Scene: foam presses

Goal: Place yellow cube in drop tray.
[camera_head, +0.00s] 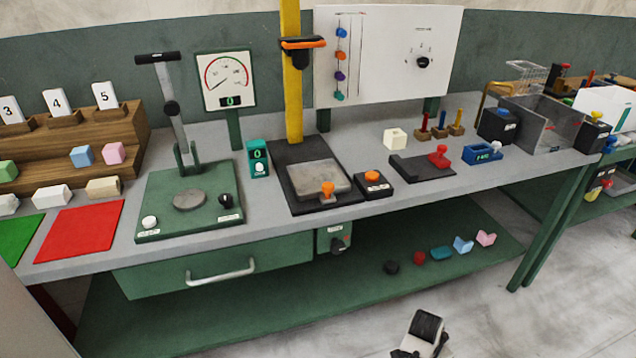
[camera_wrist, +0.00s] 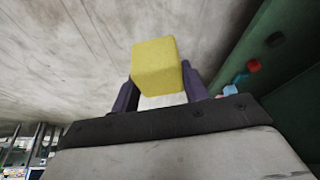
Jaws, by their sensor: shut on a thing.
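The yellow cube (camera_wrist: 156,66) is held between the two dark fingers of my gripper (camera_wrist: 159,76) in the wrist view. The gripper is shut on it, and pale floor shows behind it. In the head view, part of my arm (camera_head: 421,334) shows low in front of the bench, over the floor, and the cube does not show there. I cannot tell for sure which thing is the drop tray. A grey open-topped box (camera_head: 540,122) stands at the right end of the bench.
The grey bench (camera_head: 365,206) carries a green lever press (camera_head: 190,205), a black press with a yellow column (camera_head: 291,90) and small fixtures. Several coloured foam pieces lie on the green lower shelf (camera_head: 300,275). The floor in front of the bench is clear at right.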

